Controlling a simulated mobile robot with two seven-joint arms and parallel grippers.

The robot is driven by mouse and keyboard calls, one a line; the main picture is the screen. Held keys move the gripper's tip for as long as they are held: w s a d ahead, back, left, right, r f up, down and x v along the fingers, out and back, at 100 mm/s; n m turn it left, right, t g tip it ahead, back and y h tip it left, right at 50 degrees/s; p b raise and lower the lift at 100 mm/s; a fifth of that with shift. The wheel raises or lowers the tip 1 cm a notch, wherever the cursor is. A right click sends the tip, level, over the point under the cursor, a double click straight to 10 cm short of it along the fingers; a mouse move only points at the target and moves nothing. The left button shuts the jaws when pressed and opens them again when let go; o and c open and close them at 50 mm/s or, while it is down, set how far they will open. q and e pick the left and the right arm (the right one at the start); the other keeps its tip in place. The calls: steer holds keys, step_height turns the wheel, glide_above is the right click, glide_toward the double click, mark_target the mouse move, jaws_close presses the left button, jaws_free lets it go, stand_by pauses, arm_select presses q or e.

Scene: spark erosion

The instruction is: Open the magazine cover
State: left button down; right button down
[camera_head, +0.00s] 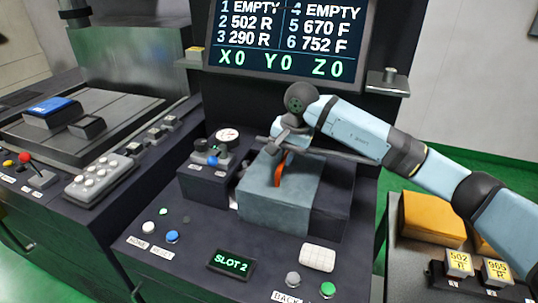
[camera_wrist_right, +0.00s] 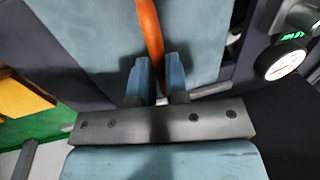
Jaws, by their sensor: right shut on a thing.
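The magazine cover (camera_head: 258,205) is a grey-blue block-like lid on the dark machine console in the middle of the head view. It looks closed, and what lies under it is hidden. An orange curved handle (camera_head: 280,170) stands on it; it also shows in the right wrist view (camera_wrist_right: 149,28). My right gripper (camera_wrist_right: 160,75) is shut on the orange handle, with one blue finger on each side. In the head view, my right wrist covers the handle's upper end and the back of the cover. My left gripper is out of view.
A dial gauge (camera_head: 228,137) on a dark block stands left of the cover. A "SLOT 2" display (camera_head: 231,264) and buttons lie in front. A screen (camera_head: 289,38) rises behind. A side table at right holds an orange-yellow block (camera_head: 432,217) and numbered tags (camera_head: 459,263).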

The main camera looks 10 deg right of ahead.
steer(key=s+d, duration=0.1)
steer(key=d, duration=0.1)
steer(key=s+d+b, duration=0.1)
steer(key=s+d, duration=0.1)
steer(key=d, duration=0.1)
steer(key=s+d+b, duration=0.1)
steer(key=s+d, duration=0.1)
steer(key=d, duration=0.1)
steer(key=shift+s+d, duration=0.1)
steer(key=shift+s, duration=0.15)
steer(key=c, duration=1.1)
jaws_free()
steer(key=r, duration=0.4)
steer(key=s+d+r, duration=0.1)
steer(key=r, duration=0.4)
steer(key=d+r, duration=0.1)
steer(key=r, duration=0.3)
steer(key=shift+s+d+r, duration=0.15)
steer(key=shift+s+r, duration=0.1)
steer(key=shift+r, duration=0.05)
steer(key=shift+f, duration=0.1)
